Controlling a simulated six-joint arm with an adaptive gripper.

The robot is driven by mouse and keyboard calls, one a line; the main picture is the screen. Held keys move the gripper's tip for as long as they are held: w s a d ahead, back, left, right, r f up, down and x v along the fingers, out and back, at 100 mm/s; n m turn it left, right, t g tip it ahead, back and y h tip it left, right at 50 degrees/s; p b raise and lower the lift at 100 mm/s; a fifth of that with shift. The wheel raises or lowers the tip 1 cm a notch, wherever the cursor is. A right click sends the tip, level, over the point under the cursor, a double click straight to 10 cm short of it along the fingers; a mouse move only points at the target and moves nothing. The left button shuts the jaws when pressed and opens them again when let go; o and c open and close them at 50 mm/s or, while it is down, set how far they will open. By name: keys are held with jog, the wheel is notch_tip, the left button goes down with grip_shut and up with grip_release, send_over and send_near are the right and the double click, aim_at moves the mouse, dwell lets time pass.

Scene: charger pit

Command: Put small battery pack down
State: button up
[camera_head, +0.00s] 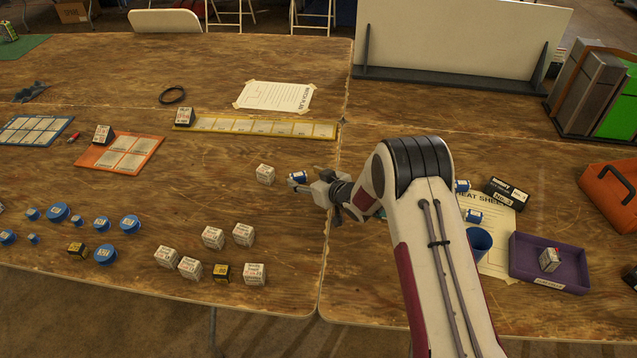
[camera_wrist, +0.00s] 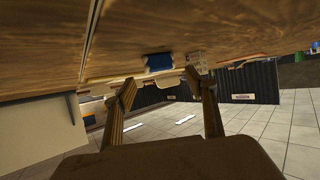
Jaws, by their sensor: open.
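A small blue battery pack with a white label (camera_head: 298,176) is at the fingertips of my gripper (camera_head: 297,184), near the middle of the wooden table. In the wrist view, the blue pack (camera_wrist: 159,63) shows just beyond the spread fingers of my gripper (camera_wrist: 158,88), against the tabletop, which fills the top of that picture. The fingers are open, with a gap between them. Whether a finger touches the pack cannot be told. A white labelled cube (camera_head: 265,174) stands just left of the pack.
Several white cubes, such as this one (camera_head: 213,237), stand toward the front edge. A yellow label strip (camera_head: 260,126) lies behind.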

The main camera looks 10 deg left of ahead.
jog(key=shift+v, duration=3.4)
jog(key=shift+w+r, duration=0.1)
jog(key=shift+r, duration=0.05)
